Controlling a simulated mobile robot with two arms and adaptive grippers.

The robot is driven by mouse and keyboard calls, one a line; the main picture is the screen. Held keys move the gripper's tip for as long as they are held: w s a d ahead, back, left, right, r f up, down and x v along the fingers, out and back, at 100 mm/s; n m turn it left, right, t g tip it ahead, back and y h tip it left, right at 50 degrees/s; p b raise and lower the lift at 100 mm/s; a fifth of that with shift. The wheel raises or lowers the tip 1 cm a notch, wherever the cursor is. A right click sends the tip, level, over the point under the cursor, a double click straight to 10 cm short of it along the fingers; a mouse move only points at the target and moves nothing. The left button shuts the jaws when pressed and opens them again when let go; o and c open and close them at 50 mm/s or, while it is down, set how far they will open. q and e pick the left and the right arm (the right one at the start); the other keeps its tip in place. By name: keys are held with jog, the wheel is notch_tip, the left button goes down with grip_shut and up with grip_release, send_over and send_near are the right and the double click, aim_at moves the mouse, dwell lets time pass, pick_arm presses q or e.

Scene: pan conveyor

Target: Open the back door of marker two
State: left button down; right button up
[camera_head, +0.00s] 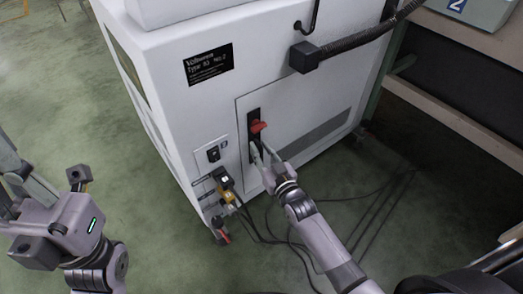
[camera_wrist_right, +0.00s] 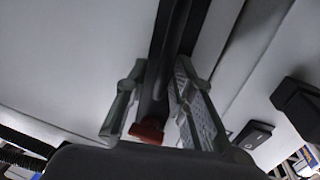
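Marker two is the white cabinet (camera_head: 175,105) with a black label ending in 2. Its back door (camera_head: 300,115) is a flat panel that looks shut in its frame. The door handle (camera_head: 253,121) is a black upright strip with a red part (camera_head: 259,127). My right gripper (camera_head: 264,151) is at the handle's lower part. In the right wrist view its fingers (camera_wrist_right: 165,90) stand on both sides of the dark handle (camera_wrist_right: 175,40), with the red part between them; a firm grip does not show. My left gripper (camera_head: 48,172) is open and empty at the left, away from the cabinet.
A black hose (camera_head: 370,37) runs from a block on the cabinet's upper back. Plugs and cables (camera_head: 228,190) hang at the lower left corner and trail over the green floor (camera_head: 170,255). A shelf or bench edge (camera_head: 460,120) stands at the right.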

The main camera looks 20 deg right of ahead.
grip_shut()
jog(key=shift+s+d, duration=0.1)
jog(key=shift+d, duration=0.1)
dwell(0.4)
